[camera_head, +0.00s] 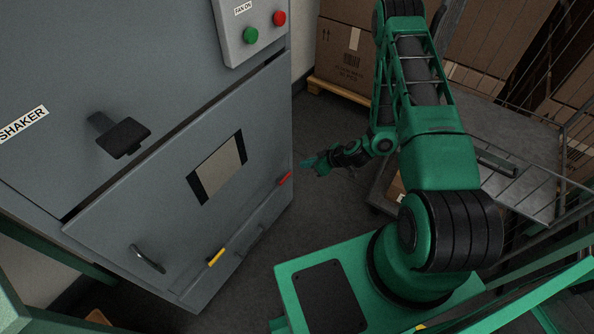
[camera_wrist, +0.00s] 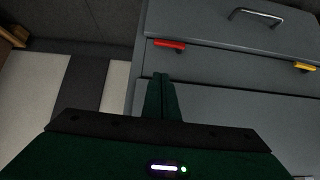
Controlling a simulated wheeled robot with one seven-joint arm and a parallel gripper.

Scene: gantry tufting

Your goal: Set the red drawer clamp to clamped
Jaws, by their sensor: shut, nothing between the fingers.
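The red drawer clamp (camera_head: 285,179) is a small red lever at the lower right of the grey shaker cabinet's front in the head view. In the wrist view the red clamp (camera_wrist: 170,45) lies nearly level, just beyond my fingertips. My gripper (camera_head: 307,163) is to the right of the clamp in the head view, close to it. It also shows in the wrist view (camera_wrist: 160,76), with its fingers together and empty. I see a gap between the fingertips and the clamp and no clear contact.
A yellow clamp (camera_head: 216,257) is on the same cabinet, left of the red one. The drawer (camera_head: 90,222) has a curved handle (camera_head: 147,259). A control box (camera_head: 250,28) with green and red buttons is above. Cartons (camera_head: 340,55) and a wire cart (camera_head: 510,125) stand at the back right.

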